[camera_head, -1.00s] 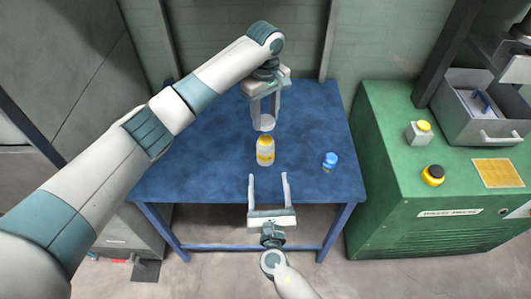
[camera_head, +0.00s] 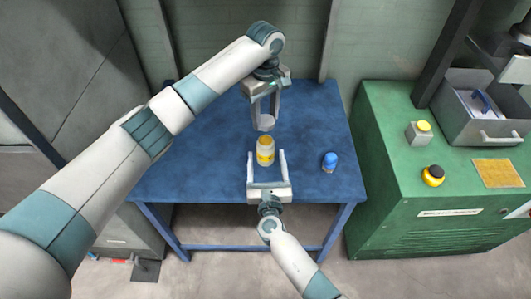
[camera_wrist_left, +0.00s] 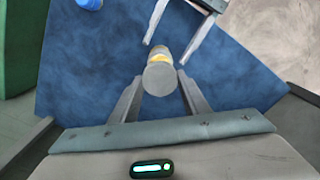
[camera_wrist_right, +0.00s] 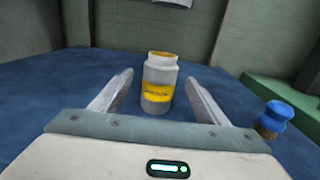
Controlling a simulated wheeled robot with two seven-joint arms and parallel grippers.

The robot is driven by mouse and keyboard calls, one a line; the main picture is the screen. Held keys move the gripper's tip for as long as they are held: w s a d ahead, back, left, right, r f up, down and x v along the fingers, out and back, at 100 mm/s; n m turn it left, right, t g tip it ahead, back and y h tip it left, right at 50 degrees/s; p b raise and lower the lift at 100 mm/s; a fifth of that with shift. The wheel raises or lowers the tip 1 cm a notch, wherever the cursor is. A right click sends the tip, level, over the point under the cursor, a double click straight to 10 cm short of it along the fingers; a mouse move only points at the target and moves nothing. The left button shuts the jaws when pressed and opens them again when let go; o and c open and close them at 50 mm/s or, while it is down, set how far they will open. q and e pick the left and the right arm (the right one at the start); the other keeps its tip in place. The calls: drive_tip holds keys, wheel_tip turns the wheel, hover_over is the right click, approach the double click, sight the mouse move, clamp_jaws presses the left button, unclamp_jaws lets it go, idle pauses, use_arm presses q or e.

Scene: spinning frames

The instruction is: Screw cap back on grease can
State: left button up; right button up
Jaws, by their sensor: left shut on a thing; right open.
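The grease can (camera_head: 265,156) stands upright on the blue table, pale with a yellow label. In the right wrist view the can (camera_wrist_right: 159,78) shows an open mouth with yellow inside. My left gripper (camera_head: 265,123) is shut on the grey-white round cap (camera_head: 266,123), which is clear of the can, above and behind it. In the left wrist view the cap (camera_wrist_left: 160,78) partly hides the can. My right gripper (camera_head: 266,153) is open, with one finger on each side of the can. Gaps show beside it in the right wrist view.
A green cabinet (camera_head: 385,190) with buttons and a grey bin (camera_head: 470,110) stands right of the table. The table's left side is clear.

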drive_tip(key=shift+w+a, duration=0.1)
drive_tip(key=shift+w, duration=1.5)
drive_tip(key=c, duration=1.6)
use_arm(q)
hover_over(265, 139)
drive_tip(key=shift+d+f, duration=0.1)
drive_tip(key=shift+f, duration=2.4)
drive_tip(key=shift+f, duration=0.9)
drive_tip(key=shift+s+f, duration=0.1)
drive_tip(key=shift+f, duration=0.45)
